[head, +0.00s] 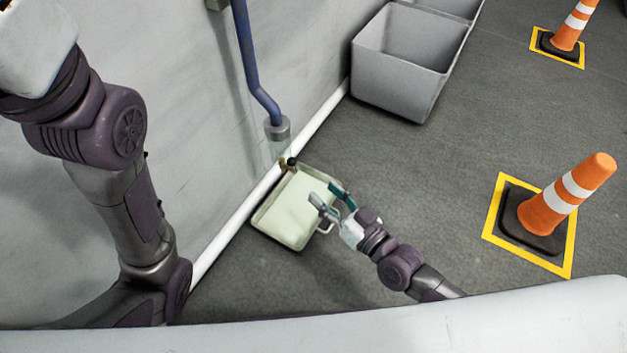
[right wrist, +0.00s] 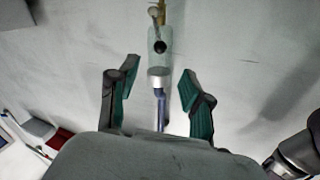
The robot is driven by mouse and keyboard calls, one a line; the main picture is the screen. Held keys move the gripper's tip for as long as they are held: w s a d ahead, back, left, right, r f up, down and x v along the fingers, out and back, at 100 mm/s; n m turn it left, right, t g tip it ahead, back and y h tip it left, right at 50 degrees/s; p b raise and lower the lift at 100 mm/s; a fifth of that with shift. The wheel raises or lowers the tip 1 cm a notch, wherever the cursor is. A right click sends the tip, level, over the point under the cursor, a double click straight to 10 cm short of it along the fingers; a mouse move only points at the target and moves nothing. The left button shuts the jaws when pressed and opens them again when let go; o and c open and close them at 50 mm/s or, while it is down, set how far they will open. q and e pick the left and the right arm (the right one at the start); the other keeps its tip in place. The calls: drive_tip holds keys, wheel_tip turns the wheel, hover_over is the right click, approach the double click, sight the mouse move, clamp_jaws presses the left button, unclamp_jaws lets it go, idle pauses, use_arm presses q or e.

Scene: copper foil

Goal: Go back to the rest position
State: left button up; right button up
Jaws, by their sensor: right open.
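My right gripper (head: 328,197) is open and empty in the head view. In that view it appears over the right side of a pale green tray (head: 276,222) on the floor by the wall; I cannot tell the height between them. The right wrist view shows its two teal-padded fingers (right wrist: 157,88) spread apart. A blue pipe (right wrist: 160,108) with a grey collar and a clear end shows between and beyond them, not gripped. My left arm fills the left side of the head view, but its gripper is outside the picture.
The blue pipe (head: 247,55) runs down the pale wall (head: 165,60) to above the tray. Grey bins (head: 395,85) stand along the wall at the back. Two orange cones (head: 560,200) stand in yellow-bordered squares on the right. The grey floor between tray and cones is clear.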

drive_tip(key=shift+s+d, duration=0.25)
drive_tip(key=shift+s, duration=0.15)
